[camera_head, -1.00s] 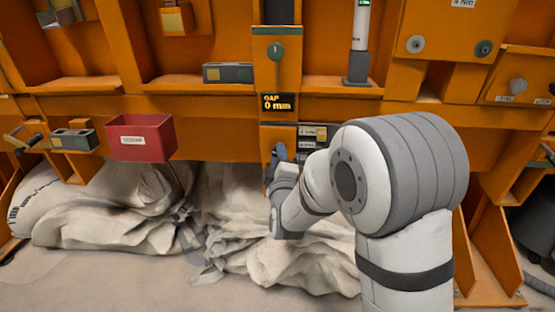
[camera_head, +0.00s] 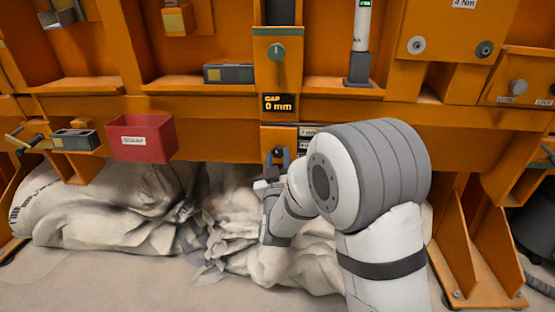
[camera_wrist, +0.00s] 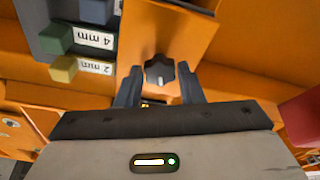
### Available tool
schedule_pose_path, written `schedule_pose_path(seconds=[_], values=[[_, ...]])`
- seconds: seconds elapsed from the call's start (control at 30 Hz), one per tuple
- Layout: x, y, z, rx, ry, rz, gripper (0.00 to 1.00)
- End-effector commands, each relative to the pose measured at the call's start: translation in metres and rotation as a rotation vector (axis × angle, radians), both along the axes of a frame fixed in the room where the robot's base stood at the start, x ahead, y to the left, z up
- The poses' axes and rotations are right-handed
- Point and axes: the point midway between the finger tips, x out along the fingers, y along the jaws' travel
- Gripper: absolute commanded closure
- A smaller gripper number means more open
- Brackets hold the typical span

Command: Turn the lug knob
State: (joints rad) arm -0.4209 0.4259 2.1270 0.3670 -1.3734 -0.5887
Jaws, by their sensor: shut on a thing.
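The dark lug knob (camera_wrist: 160,72), with a pale mark line, sits on an orange block (camera_wrist: 168,30) in the wrist view. My gripper (camera_wrist: 160,76) has one finger on each side of it and is shut on it. In the head view my gripper (camera_head: 277,156) reaches the orange panel just below the GAP display (camera_head: 278,104), which reads 0 mm. There the knob is hidden behind the fingers.
Beside the block are a green and a yellow tab labelled 4 mm (camera_wrist: 92,38) and 2 mm (camera_wrist: 95,66). A red scrap bin (camera_head: 142,146) hangs to the left. Pale sacks (camera_head: 110,210) lie below.

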Motion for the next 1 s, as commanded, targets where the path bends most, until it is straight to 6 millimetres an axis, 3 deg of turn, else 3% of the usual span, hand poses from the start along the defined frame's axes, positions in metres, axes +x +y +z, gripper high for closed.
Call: schedule_pose_path(seconds=[0.3, 0.8, 0.83, 1.0], values=[[0.0001, -0.0001, -0.0026, 0.107, 0.001, 0.017, 0.88], [0.0002, -0.0003, -0.0027, 0.124, 0.001, 0.021, 0.88], [0.0002, -0.0003, -0.0027, 0.124, 0.001, 0.021, 0.65], [0.0002, -0.0002, -0.0019, 0.124, -0.001, 0.020, 0.51]])
